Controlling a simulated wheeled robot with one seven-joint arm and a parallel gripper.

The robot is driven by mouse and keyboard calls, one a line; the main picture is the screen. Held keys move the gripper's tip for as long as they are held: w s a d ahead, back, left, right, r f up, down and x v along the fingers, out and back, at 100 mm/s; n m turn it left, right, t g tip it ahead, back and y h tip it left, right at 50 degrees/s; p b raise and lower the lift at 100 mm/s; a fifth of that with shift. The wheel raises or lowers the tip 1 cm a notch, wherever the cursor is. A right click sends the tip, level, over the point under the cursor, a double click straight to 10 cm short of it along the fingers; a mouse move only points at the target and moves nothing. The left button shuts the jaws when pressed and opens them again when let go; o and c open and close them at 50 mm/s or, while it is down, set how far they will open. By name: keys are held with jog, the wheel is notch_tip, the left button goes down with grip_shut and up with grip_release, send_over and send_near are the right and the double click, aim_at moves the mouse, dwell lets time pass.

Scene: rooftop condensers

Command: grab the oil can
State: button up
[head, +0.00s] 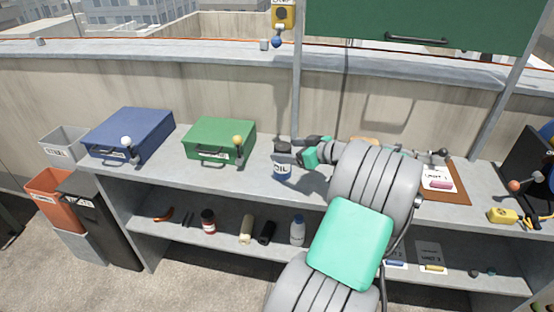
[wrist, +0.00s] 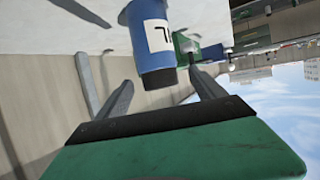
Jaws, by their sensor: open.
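The oil can (head: 282,168) is a small dark blue cylinder with a white label reading "OIL". It stands upright on the top shelf of the bench (head: 262,180), right of the green case. My gripper (head: 292,150) reaches in from the right at the can's upper part. In the wrist view the blue can (wrist: 156,66) with its white label lies ahead, between and beyond the two spread fingers of my gripper (wrist: 164,90). The fingers are open. I cannot tell whether either finger touches the can.
A green case (head: 220,140) and a blue case (head: 130,134) stand left of the can. A clipboard (head: 445,184) lies to the right. A metal post (head: 297,80) rises behind the can.

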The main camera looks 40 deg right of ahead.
jog(key=x, duration=0.5)
jog(key=shift+w+f+p, duration=0.25)
jog(key=shift+w+p, duration=0.05)
jog(key=shift+p, duration=0.1)
jog(key=shift+c, duration=0.6)
grip_shut()
